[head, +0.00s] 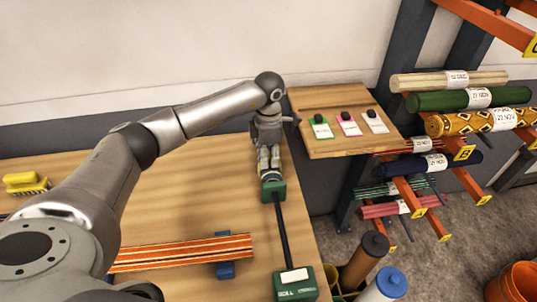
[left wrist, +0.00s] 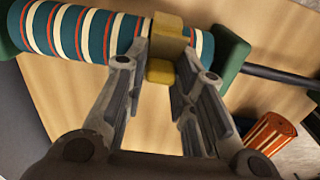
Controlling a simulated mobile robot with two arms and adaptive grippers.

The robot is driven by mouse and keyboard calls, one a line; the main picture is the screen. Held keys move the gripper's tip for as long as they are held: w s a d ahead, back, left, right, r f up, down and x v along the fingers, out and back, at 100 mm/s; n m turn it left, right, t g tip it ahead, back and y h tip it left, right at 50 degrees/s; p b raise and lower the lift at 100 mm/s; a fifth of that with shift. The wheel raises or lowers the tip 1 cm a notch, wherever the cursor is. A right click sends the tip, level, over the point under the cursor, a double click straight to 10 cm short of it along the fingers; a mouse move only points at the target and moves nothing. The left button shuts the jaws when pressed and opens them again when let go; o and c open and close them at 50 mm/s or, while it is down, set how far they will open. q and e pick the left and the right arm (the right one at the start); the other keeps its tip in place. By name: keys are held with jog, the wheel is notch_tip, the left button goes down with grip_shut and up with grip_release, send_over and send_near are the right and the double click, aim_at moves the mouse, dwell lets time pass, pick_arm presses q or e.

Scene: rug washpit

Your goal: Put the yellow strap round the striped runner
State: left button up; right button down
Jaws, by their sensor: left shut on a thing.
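A rolled runner (left wrist: 85,33), teal with cream and orange bands, lies across the top of the left wrist view between two green blocks. The yellow strap (left wrist: 168,26) lies across this roll near its right end, with a yellow lump (left wrist: 160,71) below. My left gripper (left wrist: 158,66) is shut on the strap, its fingers either side of the yellow piece. In the head view my left gripper (head: 268,165) is above the near green block (head: 273,191) and mostly hides the roll. I cannot tell whether the strap passes under the roll. My right gripper is out of view.
A black rod (head: 283,230) runs from the green block to a labelled green box (head: 295,285). An orange striped roll (head: 180,252) lies on a blue support (head: 225,269). A yellow brush (head: 25,183) is at left. Racked rolls (head: 470,98) stand at right.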

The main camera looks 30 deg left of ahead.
pick_arm(q)
jog(key=o, duration=0.9)
jog(key=shift+o, duration=0.2)
notch_tip(320, 180, up, 12)
